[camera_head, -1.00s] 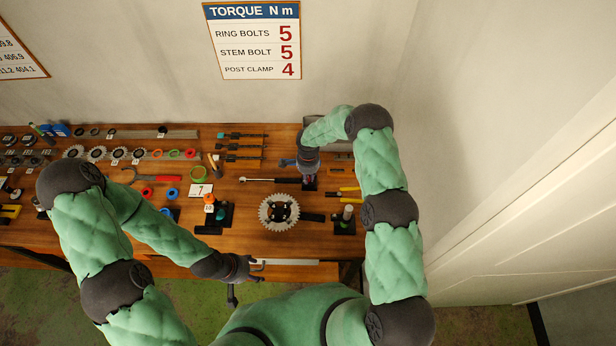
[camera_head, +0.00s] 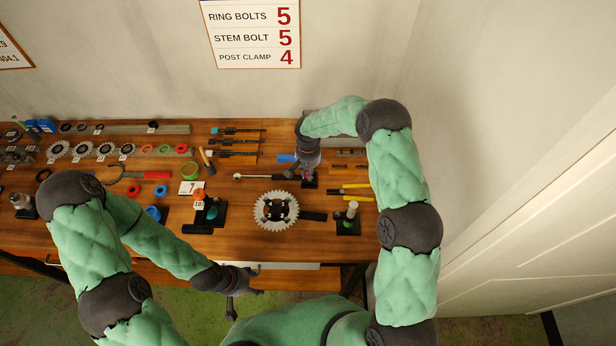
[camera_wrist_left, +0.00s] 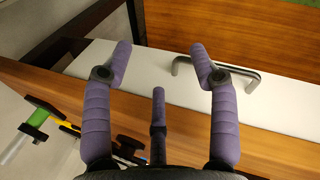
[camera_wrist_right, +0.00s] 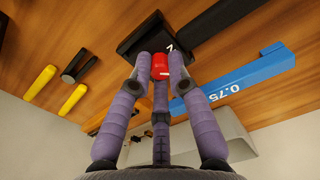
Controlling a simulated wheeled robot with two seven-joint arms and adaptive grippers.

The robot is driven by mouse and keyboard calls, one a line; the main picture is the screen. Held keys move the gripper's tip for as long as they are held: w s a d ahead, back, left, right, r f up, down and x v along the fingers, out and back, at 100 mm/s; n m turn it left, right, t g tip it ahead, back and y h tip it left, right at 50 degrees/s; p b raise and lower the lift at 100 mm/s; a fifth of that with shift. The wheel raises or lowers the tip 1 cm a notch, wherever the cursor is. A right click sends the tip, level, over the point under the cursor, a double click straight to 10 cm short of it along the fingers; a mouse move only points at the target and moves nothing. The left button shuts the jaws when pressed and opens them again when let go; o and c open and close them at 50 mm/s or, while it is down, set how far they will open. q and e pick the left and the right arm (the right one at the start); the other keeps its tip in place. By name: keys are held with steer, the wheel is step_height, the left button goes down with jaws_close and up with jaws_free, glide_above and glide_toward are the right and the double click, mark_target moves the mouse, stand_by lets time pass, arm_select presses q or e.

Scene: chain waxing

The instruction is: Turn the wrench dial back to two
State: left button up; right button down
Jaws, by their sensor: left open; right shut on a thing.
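The wrench (camera_head: 262,177) lies on the bench, its silver shaft to the left and its dark handle running to a black block (camera_head: 309,184). In the right wrist view a red knob (camera_wrist_right: 160,66), apparently the dial, sits at the black block (camera_wrist_right: 140,42). A white digit on the block is partly hidden and I cannot read it surely. My right gripper (camera_head: 307,166) is at this end of the wrench, its fingers shut around the red knob. My left gripper (camera_head: 245,281) is open and empty in front of the bench, near the white drawer (camera_wrist_left: 180,85).
A blue tool marked 0.75 (camera_wrist_right: 235,80) lies close beside my right fingers. Yellow-handled tools (camera_head: 355,190) lie right of the block. A toothed chainring (camera_head: 276,196) and a stand with a green and white bottle (camera_head: 349,216) are nearer the front edge.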

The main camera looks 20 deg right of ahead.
steer(key=n+b, duration=0.2)
steer(key=n, duration=0.2)
steer(key=shift+f+n, duration=0.1)
steer(key=shift+n, duration=0.3)
steer(key=n+b, duration=0.1)
steer(key=n, duration=0.1)
steer(key=shift+n, duration=0.3)
steer(key=shift+n+b, duration=0.6)
steer(key=shift+n, duration=0.9)
steer(key=c, duration=1.2)
jaws_free()
steer(key=shift+o, duration=0.2)
step_height(320, 180, up, 12)
